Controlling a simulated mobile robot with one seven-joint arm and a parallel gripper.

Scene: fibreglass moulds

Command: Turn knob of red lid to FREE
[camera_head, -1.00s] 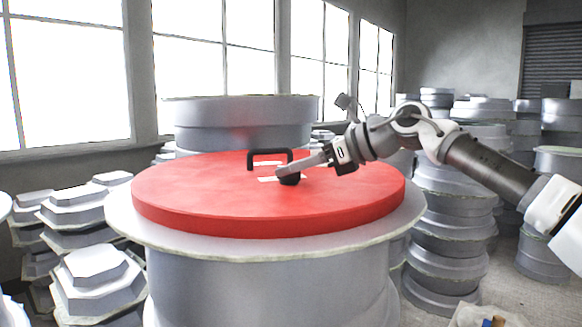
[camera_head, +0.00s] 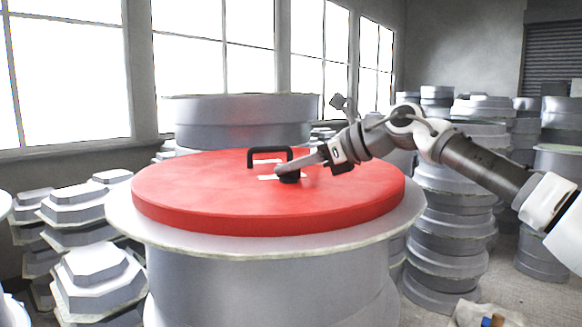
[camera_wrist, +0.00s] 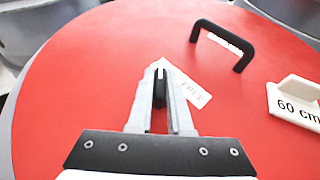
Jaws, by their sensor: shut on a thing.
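The red lid (camera_head: 230,200) lies flat on a large grey round mould. Its small black knob (camera_head: 289,178) stands near the middle, and the wrist view shows it too (camera_wrist: 159,88), with a white line on its top. My gripper (camera_head: 287,170) reaches in from the right. In the wrist view its fingers (camera_wrist: 160,95) are shut on the knob, one on each side. A white label (camera_wrist: 187,88) lies under the knob; its lettering looks like FREE, and my fingers hide part of it. A black handle (camera_head: 270,152) stands behind the knob.
A white piece marked 60 cm (camera_wrist: 296,101) shows at the right of the wrist view. A grey mould (camera_head: 245,118) stands behind the lid. Stacked moulds (camera_head: 447,240) stand to the right and stepped moulds (camera_head: 95,275) to the left. The lid's front is clear.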

